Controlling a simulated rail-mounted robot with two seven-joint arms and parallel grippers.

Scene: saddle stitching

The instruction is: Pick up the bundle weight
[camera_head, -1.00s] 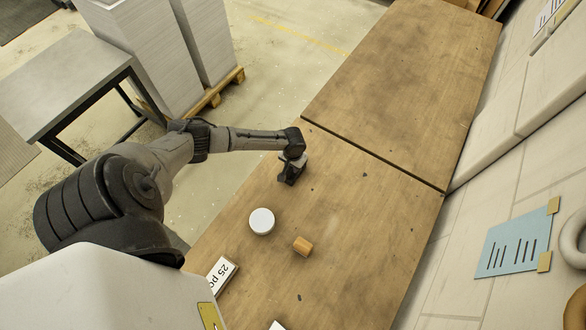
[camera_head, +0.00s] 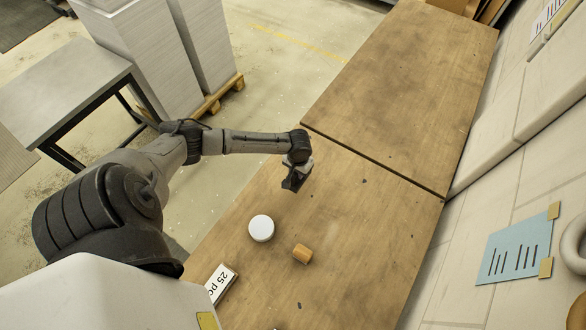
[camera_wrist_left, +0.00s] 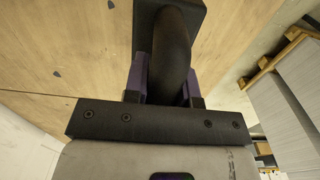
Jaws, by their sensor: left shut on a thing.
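The bundle weight (camera_head: 293,182) is a small dark block with a thick rounded black handle (camera_wrist_left: 176,55). In the head view it hangs at the end of my left arm, over the near wooden table close to its left edge. My left gripper (camera_head: 298,168) is shut on the handle. In the left wrist view the purple-edged fingers of my left gripper (camera_wrist_left: 166,78) flank the handle, and the block lies beyond them. I cannot tell how high the block is above the tabletop. My right gripper is not in view.
On the near table (camera_head: 340,235) are a white round disc (camera_head: 261,228), a small orange-brown cylinder (camera_head: 302,253) and a "25 pc" label block (camera_head: 221,284). Paper stacks (camera_head: 150,60) stand on a pallet at left.

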